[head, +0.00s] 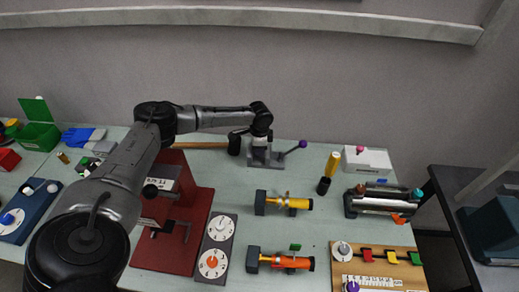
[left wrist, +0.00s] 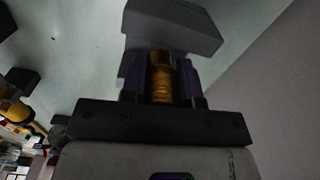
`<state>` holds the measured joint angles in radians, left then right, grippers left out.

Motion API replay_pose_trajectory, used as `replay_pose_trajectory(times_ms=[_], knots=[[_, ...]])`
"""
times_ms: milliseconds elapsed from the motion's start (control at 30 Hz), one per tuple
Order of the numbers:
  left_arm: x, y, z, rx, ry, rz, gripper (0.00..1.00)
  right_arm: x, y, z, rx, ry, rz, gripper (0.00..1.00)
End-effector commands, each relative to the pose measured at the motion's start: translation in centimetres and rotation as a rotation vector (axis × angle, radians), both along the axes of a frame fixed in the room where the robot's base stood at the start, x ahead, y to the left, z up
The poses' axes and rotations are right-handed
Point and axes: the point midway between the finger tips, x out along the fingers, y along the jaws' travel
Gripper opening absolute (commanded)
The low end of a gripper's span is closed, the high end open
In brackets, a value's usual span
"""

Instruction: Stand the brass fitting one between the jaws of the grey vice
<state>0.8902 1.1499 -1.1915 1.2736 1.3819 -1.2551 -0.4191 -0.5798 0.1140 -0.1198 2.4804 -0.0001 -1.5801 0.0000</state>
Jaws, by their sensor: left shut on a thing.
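The grey vice (head: 262,158) stands near the back edge of the table, with a purple-knobbed handle on its right. My left gripper (head: 260,136) reaches down over the vice in the head view and hides much of its jaws. In the left wrist view my left gripper (left wrist: 161,82) is shut on the brass fitting (left wrist: 162,80), a ribbed brass cylinder. A grey block (left wrist: 172,28), seemingly part of the vice, lies just beyond the fingertips. I cannot tell whether the fitting is between the vice jaws or above them. My right gripper is not in view.
A hammer with a wooden handle (head: 205,146) lies left of the vice. A yellow-and-black cylinder (head: 332,166) and a white box (head: 366,160) are to the right. Two pumps, yellow (head: 286,203) and orange (head: 284,261), lie in front. A red press base (head: 192,240) is left.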

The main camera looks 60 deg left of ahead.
Motion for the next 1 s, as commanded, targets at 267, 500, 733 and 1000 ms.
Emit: replay_pose_trajectory(times_ms=[267,500,733,1000], knots=[[0.0,0.0,-0.4,0.0,-0.002,0.001,0.01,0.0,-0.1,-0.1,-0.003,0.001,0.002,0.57],[0.0,0.0,-1.0,0.0,-0.001,0.002,0.01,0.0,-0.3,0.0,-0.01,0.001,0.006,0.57],[0.0,0.0,-1.6,0.0,-0.001,0.002,0.01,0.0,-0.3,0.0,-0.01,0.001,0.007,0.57],[0.0,0.0,-1.7,0.0,-0.001,0.001,0.43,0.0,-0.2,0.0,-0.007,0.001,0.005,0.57]])
